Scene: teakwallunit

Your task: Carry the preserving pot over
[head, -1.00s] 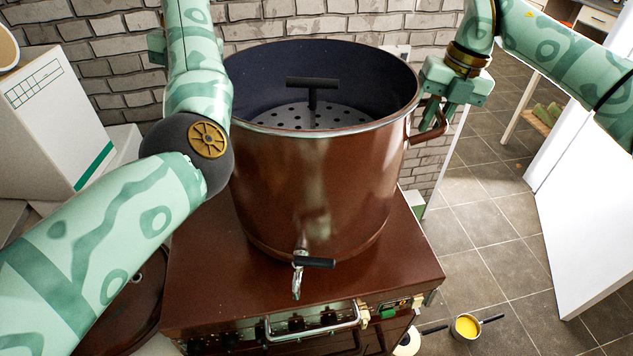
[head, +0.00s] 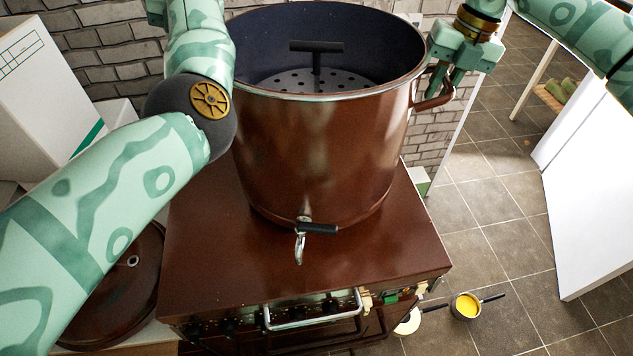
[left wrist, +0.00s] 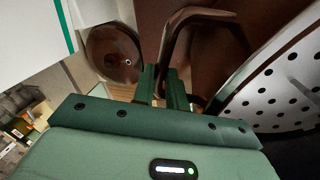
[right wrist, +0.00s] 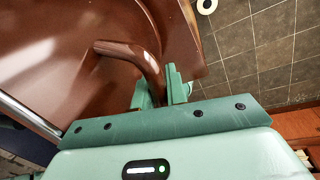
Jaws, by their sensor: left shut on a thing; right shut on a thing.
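The preserving pot (head: 315,160) is large, brown and upright, with a tap low on its front and a perforated insert with a black T-handle inside. It is over the brown cooker top (head: 215,275); I cannot tell whether its base touches. My right gripper (head: 442,84) is shut on the pot's right side handle, which also shows in the right wrist view (right wrist: 135,55). My left gripper (left wrist: 163,85) is shut on the opposite handle (left wrist: 180,40) in the left wrist view; my arm hides it in the head view.
A round brown lid (head: 118,290) lies left of the cooker. A white box (head: 45,95) stands at the left and a brick wall (head: 105,50) behind. A small pan with yellow contents (head: 466,305) is on the tiled floor at right. A white panel (head: 590,190) stands further right.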

